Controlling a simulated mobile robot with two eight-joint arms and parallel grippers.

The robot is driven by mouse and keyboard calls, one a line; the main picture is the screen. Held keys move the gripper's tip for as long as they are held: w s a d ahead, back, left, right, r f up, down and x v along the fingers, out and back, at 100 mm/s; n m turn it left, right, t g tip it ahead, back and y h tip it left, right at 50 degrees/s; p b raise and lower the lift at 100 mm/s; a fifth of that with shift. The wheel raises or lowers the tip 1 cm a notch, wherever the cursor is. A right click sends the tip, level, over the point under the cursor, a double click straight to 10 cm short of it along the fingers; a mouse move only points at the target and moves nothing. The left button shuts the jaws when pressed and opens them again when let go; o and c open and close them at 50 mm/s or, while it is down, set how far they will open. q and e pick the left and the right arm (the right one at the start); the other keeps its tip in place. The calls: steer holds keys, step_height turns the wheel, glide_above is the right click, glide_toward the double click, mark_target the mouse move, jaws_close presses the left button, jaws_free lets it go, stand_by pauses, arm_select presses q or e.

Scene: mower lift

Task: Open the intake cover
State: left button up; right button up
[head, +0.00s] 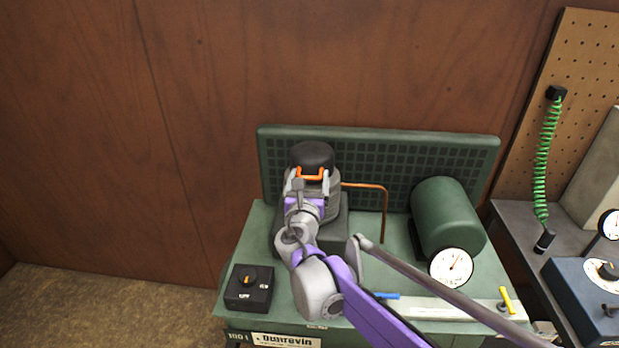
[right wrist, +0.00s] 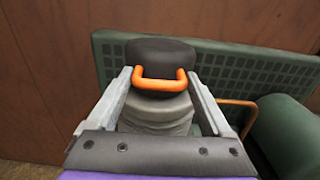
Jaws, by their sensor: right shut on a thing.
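The intake cover (head: 312,153) is a round black cap on top of a grey ribbed pump head, near the back left of the green machine. It also shows in the right wrist view (right wrist: 160,56). An orange handle (right wrist: 160,84) is fixed to the cover's near side; it shows in the head view (head: 312,173) too. My right gripper (head: 311,178) is at the handle, with one finger at each end of it. It is shut on the handle. The cover looks seated on the pump head. My left gripper is not in view.
A green tank (head: 448,215) and a white gauge (head: 451,267) stand right of the pump, with a copper pipe (head: 385,215) between. A green grille panel (head: 440,160) rises behind. A black switch box (head: 249,288) sits front left. A blue lever (head: 386,295) and yellow lever (head: 507,300) are in front.

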steer(key=shift+d, duration=0.1)
jaws_close()
steer(key=shift+r, duration=0.1)
